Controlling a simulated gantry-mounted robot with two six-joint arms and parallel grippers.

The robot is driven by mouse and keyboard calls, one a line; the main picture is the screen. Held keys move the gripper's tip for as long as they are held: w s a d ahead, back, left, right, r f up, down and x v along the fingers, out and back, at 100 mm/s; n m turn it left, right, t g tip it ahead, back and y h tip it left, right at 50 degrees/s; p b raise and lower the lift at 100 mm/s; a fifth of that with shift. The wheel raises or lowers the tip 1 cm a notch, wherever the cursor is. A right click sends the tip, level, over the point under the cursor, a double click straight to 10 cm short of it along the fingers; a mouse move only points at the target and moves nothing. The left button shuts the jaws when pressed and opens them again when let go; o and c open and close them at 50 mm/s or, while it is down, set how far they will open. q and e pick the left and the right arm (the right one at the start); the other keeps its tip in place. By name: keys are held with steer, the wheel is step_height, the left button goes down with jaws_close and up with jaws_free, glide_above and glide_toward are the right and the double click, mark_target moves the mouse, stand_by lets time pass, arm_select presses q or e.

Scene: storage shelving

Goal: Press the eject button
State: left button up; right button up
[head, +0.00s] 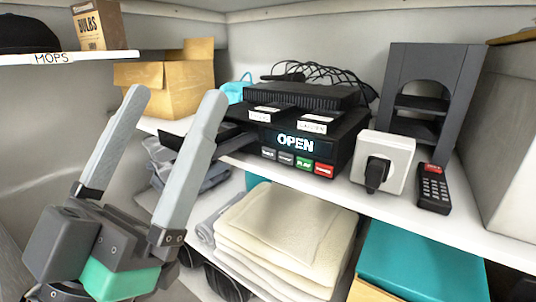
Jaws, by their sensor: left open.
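A black player (344,140) stands on the middle white shelf, and its lit display (295,143) reads "OPEN". Below the display is a row of small buttons: two grey ones (277,156), a green one (304,163) and a red one (323,170). Their lettering is too small to read surely, so I cannot tell which is eject. A dark flat piece, seemingly the disc tray (228,138), sticks out at the player's left, partly hidden by a finger. My left gripper (175,95) is open and empty, left of the player and apart from the buttons. My right gripper is not in view.
A white socket block with a black plug (400,150) and a remote (434,188) lie right of the player. A dark stand (465,75) rises behind. Folded cream cloths (285,225) and a teal box (425,262) sit below. A cardboard box (190,85) stands behind my fingers.

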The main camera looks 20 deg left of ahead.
arm_select(q)
steer(key=shift+c, duration=0.3)
jaws_close()
stand_by(1.3)
